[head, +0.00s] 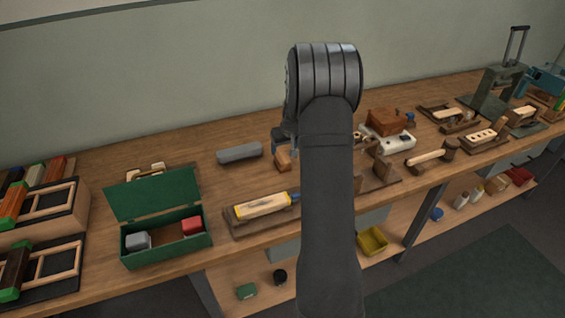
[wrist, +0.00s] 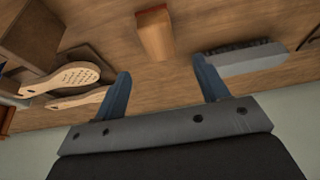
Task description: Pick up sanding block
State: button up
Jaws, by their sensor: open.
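The sanding block seems to be the small wooden block with a reddish-brown face, lying on the bench in the head view (head: 283,161). The block also shows in the wrist view (wrist: 154,38), at the top centre. My gripper (wrist: 163,76) is open and empty, its two blue fingers spread wide. The block lies beyond the fingertips, roughly in line with the gap and apart from both fingers. In the head view my gripper (head: 282,142) is just above and beside the block, partly hidden by my arm.
A grey bar (head: 239,153) with dark bristles in the wrist view lies left of the block. Wooden brush pieces (wrist: 75,78) lie on the other side. A green open box (head: 165,240) and a tray with a yellow-labelled piece (head: 262,205) stand nearer the front edge.

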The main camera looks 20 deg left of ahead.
aim_at(283, 158)
jog(key=x, duration=0.7)
jog(key=shift+s+d, duration=0.2)
jog(key=shift+s, duration=0.05)
jog(key=shift+x, duration=0.8)
jog(key=shift+c, duration=0.2)
jog(key=c, duration=1)
